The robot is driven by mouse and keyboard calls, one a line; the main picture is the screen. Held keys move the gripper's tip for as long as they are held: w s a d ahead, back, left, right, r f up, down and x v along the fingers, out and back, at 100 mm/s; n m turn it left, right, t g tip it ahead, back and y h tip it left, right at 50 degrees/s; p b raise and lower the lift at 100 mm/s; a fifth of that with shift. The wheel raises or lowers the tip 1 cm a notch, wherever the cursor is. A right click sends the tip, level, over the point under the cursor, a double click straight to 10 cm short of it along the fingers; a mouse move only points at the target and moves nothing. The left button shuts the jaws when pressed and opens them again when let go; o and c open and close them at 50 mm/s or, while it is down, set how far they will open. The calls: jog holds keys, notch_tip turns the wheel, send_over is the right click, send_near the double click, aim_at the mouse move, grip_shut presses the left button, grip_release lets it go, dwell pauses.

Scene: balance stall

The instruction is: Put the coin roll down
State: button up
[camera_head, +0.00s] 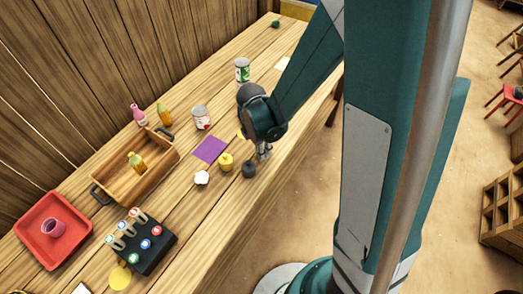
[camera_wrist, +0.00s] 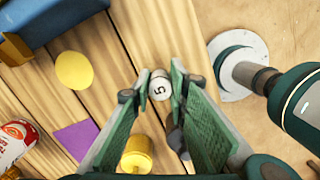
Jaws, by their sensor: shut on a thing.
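My gripper (camera_head: 263,153) is shut on the coin roll, close to the front edge of the wooden counter (camera_head: 190,225). In the wrist view the coin roll (camera_wrist: 160,86) shows a pale round end marked 5, between the two green fingertips (camera_wrist: 156,88). I cannot tell whether the roll touches the counter. A yellow disc (camera_wrist: 74,70) lies flat to the left of the gripper in the wrist view. In the head view the gripper partly hides it.
A dark weight (camera_head: 249,170) and a yellow weight (camera_head: 226,162) stand close to the gripper. A purple square (camera_head: 209,149), a white lump (camera_head: 201,178), cans and a wooden tray (camera_head: 110,188) lie further left. A blue object (camera_wrist: 45,25) shows in the wrist view.

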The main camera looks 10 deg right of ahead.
jog(key=shift+f, duration=0.15)
jog(key=o, duration=1)
jog(key=shift+s+a+r+p, duration=0.1)
jog(key=shift+a+r+p, duration=0.2)
jog(key=shift+r, duration=1.75)
jog(key=shift+s+a+r+p, duration=0.15)
jog(key=shift+r+p, duration=0.2)
jog(key=shift+r, duration=1.65)
jog(key=shift+s+a+r+p, duration=0.1)
jog(key=shift+a+r+p, duration=0.2)
jog(key=shift+r, duration=1.75)
jog(key=shift+w+d, duration=0.1)
